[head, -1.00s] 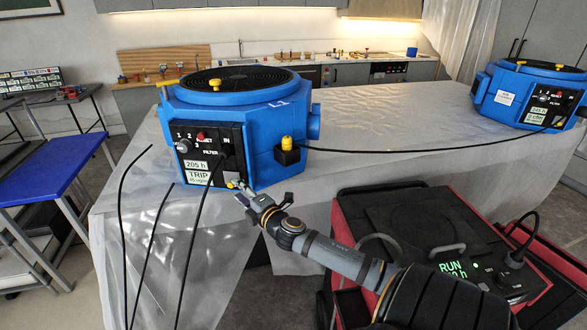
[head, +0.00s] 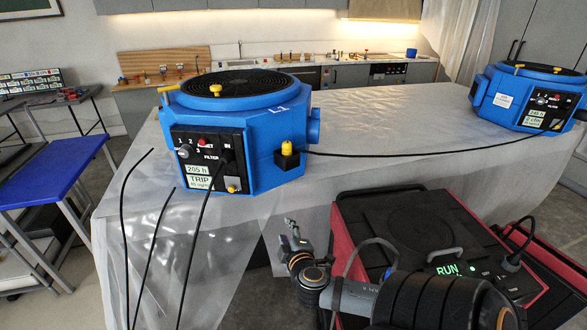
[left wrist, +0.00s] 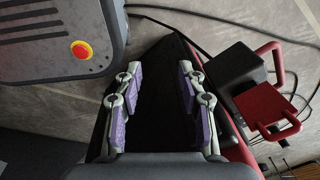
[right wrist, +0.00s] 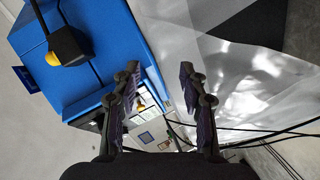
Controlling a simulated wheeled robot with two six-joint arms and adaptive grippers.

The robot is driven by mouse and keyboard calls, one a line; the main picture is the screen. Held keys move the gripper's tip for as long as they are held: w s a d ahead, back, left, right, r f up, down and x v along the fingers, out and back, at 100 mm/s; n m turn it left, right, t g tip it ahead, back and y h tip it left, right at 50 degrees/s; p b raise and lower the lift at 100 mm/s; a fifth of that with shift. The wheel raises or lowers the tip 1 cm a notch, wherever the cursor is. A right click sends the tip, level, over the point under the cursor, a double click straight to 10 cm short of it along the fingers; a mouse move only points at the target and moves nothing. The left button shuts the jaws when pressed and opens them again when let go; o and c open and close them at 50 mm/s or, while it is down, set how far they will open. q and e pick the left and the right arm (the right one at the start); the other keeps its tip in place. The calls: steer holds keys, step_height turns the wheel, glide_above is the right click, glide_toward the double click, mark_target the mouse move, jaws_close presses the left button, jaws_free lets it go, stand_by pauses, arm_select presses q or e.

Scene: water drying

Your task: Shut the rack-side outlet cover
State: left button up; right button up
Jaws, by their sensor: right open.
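The near blue air mover (head: 265,145) stands on the sheeted table, with a black control panel (head: 210,143) on its front. At the panel's lower right, a small pale outlet cover (head: 236,178) with a yellow part sits beside the TRIP label. It looks flat against the panel, but it is too small to tell if it is fully shut. My right gripper (head: 297,234) is open and empty, apart from the panel, to its lower right. The right wrist view shows its spread fingers (right wrist: 163,95) beside the blue housing (right wrist: 85,60). My left gripper (left wrist: 160,92) is open and empty, away from the panel.
A black cable (head: 430,150) runs from the near mover to a second blue mover (head: 525,97) at the right. Loose black cables hang before the table's left front. A red-and-black machine (head: 420,235) reading RUN stands at lower right. The table's middle is clear.

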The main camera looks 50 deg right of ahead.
steer(key=s+a+f+m+g+y+b, duration=0.1)
steer(key=s+a+f+m+g, duration=0.1)
steer(key=f, duration=0.6)
steer(key=s+a+f+m+g+y+b, duration=0.1)
steer(key=s+a+f+g, duration=0.3)
steer(key=f, duration=0.4)
steer(key=shift+s+f+m+g+y, duration=0.4)
steer(key=shift+s+m+g+y, duration=0.15)
steer(key=shift+s+m, duration=0.35)
steer(key=s+f+g+y, duration=0.1)
steer(key=s+f, duration=0.3)
steer(key=f, duration=0.7)
steer(key=s+f+g+y, duration=0.1)
steer(key=s+f, duration=0.2)
steer(key=f, duration=0.9)
steer(key=s+a+f+g+y, duration=0.1)
steer(key=s+a+f, duration=0.2)
steer(key=s+f, duration=0.4)
steer(key=s+a+f+m+g+y, duration=0.1)
steer(key=s+a+f, duration=0.3)
steer(key=s+f, duration=0.3)
steer(key=s, duration=0.4)
steer(key=shift+s+m, duration=0.2)
steer(key=shift+m, duration=0.1)
